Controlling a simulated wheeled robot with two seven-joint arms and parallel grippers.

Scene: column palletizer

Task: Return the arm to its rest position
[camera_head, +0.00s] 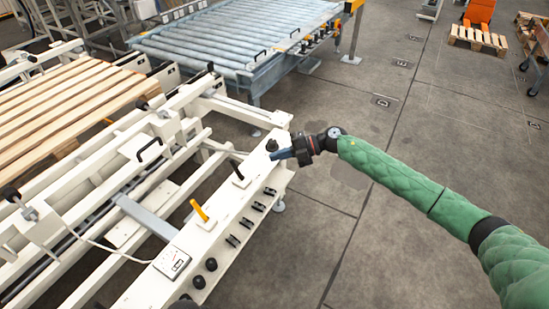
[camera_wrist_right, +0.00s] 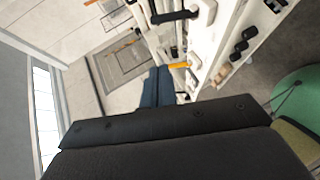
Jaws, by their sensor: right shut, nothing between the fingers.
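My right arm in its green quilted sleeve comes in from the right in the head view. My right gripper (camera_head: 283,154) has blue fingers, shut with nothing between them, at the right end of the white control panel (camera_head: 228,218). It appears beside or just above a black knob (camera_head: 271,145); I cannot tell whether it touches. In the right wrist view the blue fingers (camera_wrist_right: 156,87) are close together, with the panel and an orange-yellow lever (camera_wrist_right: 180,65) beyond them. My left gripper is not in view.
The same yellow lever (camera_head: 199,210) and several black switches stand on the panel. A wooden pallet (camera_head: 70,100) lies on the white machine at left. A roller conveyor (camera_head: 215,45) stands behind. The concrete floor (camera_head: 400,130) under my right arm is clear.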

